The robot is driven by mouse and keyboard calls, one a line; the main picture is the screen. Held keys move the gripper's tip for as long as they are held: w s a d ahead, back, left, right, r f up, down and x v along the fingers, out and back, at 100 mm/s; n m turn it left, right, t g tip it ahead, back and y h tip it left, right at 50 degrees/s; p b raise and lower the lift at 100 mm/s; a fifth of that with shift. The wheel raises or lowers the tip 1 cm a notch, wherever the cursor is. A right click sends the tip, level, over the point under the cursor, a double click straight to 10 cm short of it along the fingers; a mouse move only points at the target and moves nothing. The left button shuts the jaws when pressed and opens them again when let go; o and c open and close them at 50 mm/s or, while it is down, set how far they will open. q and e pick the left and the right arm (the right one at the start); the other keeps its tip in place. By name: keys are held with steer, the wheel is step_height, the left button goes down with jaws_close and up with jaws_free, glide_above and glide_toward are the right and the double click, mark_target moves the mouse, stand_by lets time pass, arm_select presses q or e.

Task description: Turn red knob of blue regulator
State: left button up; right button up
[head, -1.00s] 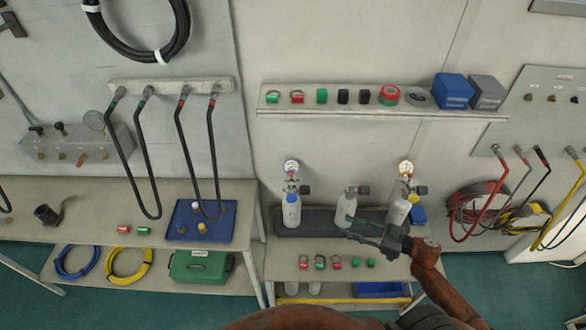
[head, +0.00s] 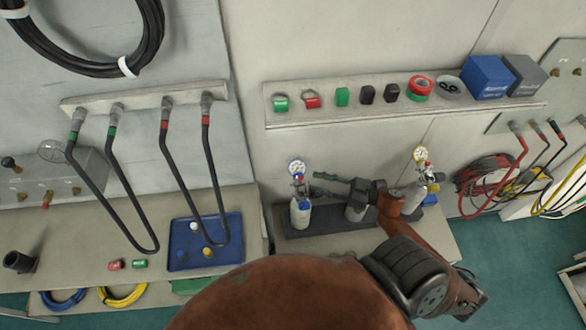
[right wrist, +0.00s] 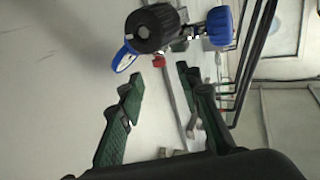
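The blue regulator (head: 298,174) with its round gauge stands on top of the left white cylinder (head: 300,213). My right gripper (head: 317,184) points left at it, fingers apart and empty, just to its right. In the right wrist view the regulator (right wrist: 222,27) shows blue parts and a round black cap beyond the open fingers (right wrist: 160,82). A small red part (right wrist: 158,61) shows below the black cap; I cannot tell whether it is the red knob. No contact is clear. My left gripper is not in view.
A second regulator (head: 421,162) tops the right cylinder, behind my right wrist. A shelf (head: 400,108) with caps and boxes runs above. Hoses (head: 208,165) hang to the left.

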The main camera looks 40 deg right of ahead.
mark_target(300, 177)
steer(key=shift+p+x, duration=0.6)
steer(key=shift+x, duration=2.95)
steer(key=shift+c, duration=0.7)
